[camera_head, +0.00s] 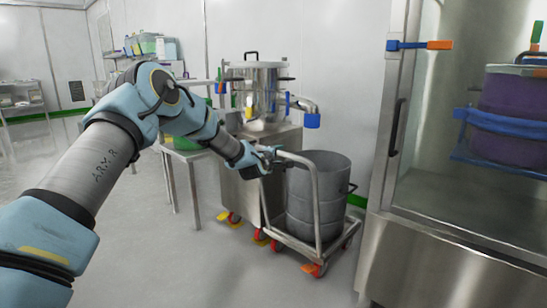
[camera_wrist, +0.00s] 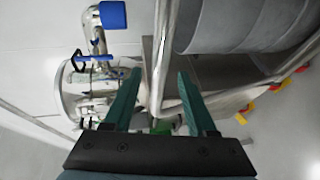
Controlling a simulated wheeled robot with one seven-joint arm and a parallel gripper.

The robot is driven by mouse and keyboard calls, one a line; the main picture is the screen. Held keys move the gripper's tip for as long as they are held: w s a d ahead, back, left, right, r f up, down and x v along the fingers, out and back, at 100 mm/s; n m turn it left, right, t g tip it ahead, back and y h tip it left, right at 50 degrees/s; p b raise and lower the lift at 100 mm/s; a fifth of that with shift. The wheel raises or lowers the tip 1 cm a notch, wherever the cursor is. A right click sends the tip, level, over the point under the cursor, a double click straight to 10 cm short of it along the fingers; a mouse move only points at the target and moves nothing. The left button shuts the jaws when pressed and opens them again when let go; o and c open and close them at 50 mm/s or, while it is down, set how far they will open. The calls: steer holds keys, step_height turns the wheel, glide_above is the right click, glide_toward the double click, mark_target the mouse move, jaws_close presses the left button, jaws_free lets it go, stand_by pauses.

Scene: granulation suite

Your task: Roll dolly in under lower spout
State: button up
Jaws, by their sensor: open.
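The dolly (camera_head: 317,218) is a steel frame on red-wheeled casters with an upright looped handle. A grey drum (camera_head: 328,200) stands on it. A spout with a blue end (camera_head: 312,121) sticks out to the right from the steel vessel (camera_head: 258,92); in the head view it appears above and slightly left of the drum. My gripper (camera_head: 268,155) is at the handle's upper left corner. In the wrist view its green fingers (camera_wrist: 160,72) are apart, with the handle bar (camera_wrist: 163,45) running between them. Whether either finger touches the bar is not clear.
A steel cabinet (camera_head: 240,185) under the vessel stands left of the dolly, with yellow-and-red feet at its base. A glass-doored steel booth (camera_head: 420,255) stands close on the right. A steel table (camera_head: 190,155) is behind on the left. The floor in front is clear.

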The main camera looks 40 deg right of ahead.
steer(key=v, duration=0.6)
steer(key=shift+s+a+p, duration=0.25)
steer(key=shift+a+p, duration=0.05)
steer(key=shift+p, duration=0.1)
steer(key=shift+r, duration=0.1)
steer(key=w+a+f+m+g+y, duration=0.1)
steer(key=a+m+y, duration=0.25)
steer(key=a, duration=1.25)
steer(key=a+f+m+g+y, duration=0.2)
steer(key=a+y, duration=0.3)
steer(key=a, duration=1.1)
steer(key=s+a+m+g+y, duration=0.1)
steer(key=s+a+g+y, duration=0.1)
steer(key=s+a, duration=0.9)
steer(key=s+a+m+g+y, duration=0.1)
steer(key=s+a+g+y, duration=0.15)
steer(key=s+a, duration=0.85)
steer(key=w+a+r+p, duration=0.1)
steer(key=a+r+p, duration=0.1)
steer(key=r+p, duration=1.4)
steer(key=w+a+r+p, duration=0.2)
steer(key=r+p, duration=1.4)
steer(key=r, duration=0.1)
steer(key=shift+a, duration=0.25)
